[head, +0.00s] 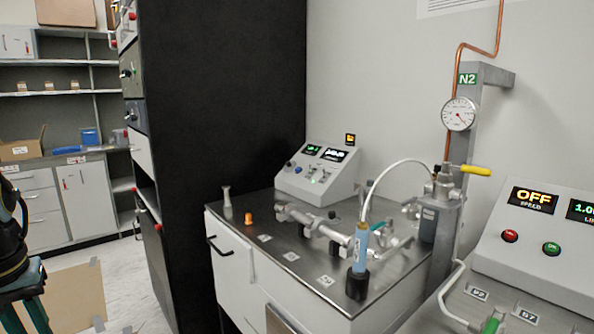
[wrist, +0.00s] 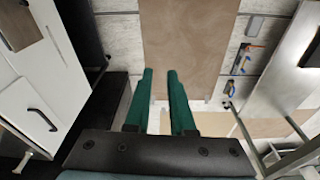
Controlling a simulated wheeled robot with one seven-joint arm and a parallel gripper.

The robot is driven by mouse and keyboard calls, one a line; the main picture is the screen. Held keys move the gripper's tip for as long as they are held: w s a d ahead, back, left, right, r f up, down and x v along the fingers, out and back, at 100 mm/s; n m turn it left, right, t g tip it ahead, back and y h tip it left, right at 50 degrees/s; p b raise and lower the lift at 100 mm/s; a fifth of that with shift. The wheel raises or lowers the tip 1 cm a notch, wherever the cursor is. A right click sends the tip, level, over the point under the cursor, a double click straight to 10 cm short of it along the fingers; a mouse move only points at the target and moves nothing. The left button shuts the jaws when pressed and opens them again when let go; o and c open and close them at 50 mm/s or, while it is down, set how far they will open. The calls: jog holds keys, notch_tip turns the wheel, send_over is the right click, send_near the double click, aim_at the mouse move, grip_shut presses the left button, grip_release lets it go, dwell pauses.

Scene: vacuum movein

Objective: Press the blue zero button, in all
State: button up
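The blue button (head: 289,163) is a small round knob at the left of the sloped front of a white control box (head: 336,187). The box stands at the back of the steel-topped bench, and its two small displays are lit. I cannot read any label by the button. My gripper (wrist: 160,72) shows in the wrist view as two green fingers with a gap between them, open and empty, above the floor. Part of my arm shows at the lower left edge of the head view, far from the box. The blue button cannot be made out in the wrist view.
The bench (head: 231,225) carries a metal pipe assembly, a blue cylinder (head: 360,250) and a hose in front of the box. A tall black cabinet (head: 225,110) stands to its left. At right, another panel (head: 540,245) has red and green buttons. A brown sheet (wrist: 187,40) lies on the floor.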

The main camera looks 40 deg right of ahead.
grip_shut()
dwell(1.3)
